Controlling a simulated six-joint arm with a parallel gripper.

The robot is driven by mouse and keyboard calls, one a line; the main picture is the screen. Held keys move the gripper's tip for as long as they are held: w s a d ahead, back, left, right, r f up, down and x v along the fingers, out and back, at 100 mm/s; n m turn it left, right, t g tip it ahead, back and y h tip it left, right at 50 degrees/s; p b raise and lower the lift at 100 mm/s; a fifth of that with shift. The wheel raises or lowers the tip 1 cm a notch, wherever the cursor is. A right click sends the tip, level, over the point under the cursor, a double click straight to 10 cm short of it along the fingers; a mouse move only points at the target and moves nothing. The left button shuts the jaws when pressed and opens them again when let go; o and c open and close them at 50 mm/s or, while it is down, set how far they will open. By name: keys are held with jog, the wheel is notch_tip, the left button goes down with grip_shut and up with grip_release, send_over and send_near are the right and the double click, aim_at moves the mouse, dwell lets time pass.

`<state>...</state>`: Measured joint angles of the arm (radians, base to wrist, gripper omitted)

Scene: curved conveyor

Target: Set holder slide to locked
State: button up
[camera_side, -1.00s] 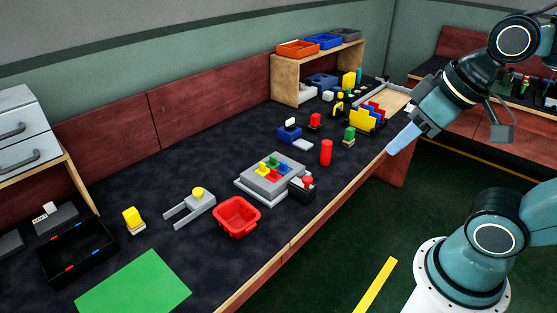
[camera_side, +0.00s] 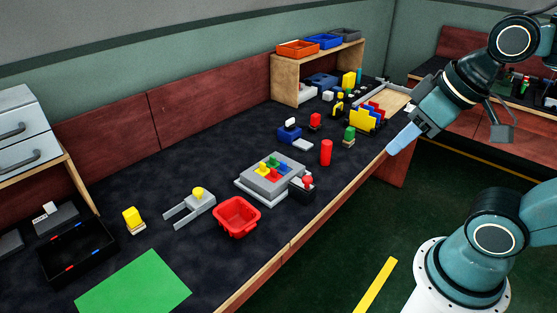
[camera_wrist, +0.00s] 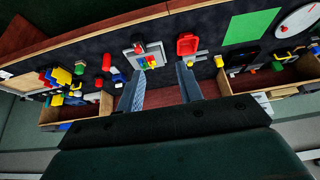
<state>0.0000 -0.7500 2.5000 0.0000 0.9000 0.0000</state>
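No part is marked as the holder slide, so I cannot tell for certain which one it is or whether it is locked. A grey forked fixture with a yellow knob (camera_side: 190,208) lies on the dark table left of the red bin. A blue block with a white-topped knob (camera_side: 289,131) sits farther back beside a light grey plate. A small black box with a red knob (camera_side: 302,188) stands at the grey block's right corner. My gripper (camera_side: 403,140) hangs past the table's front edge, away from these parts. In the wrist view its two fingers (camera_wrist: 161,88) are apart with nothing between them.
A grey block with coloured pegs (camera_side: 273,178), a red bin (camera_side: 236,216) and a red cylinder (camera_side: 326,152) stand mid-table. A green sheet (camera_side: 133,286) lies at the front left. A wooden shelf (camera_side: 285,80) with trays stands at the back. Bare table shows behind the grey block.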

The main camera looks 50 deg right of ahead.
jog(key=o, duration=0.3)
jog(key=shift+o, duration=0.2)
jog(key=m+g, duration=0.6)
jog(key=m, duration=0.3)
send_over(307, 178)
notch_tip(307, 178, down, 16)
jog(key=shift+f, duration=0.2)
jog(key=shift+f, duration=0.1)
notch_tip(307, 178, down, 14)
jog(key=shift+r, duration=0.25)
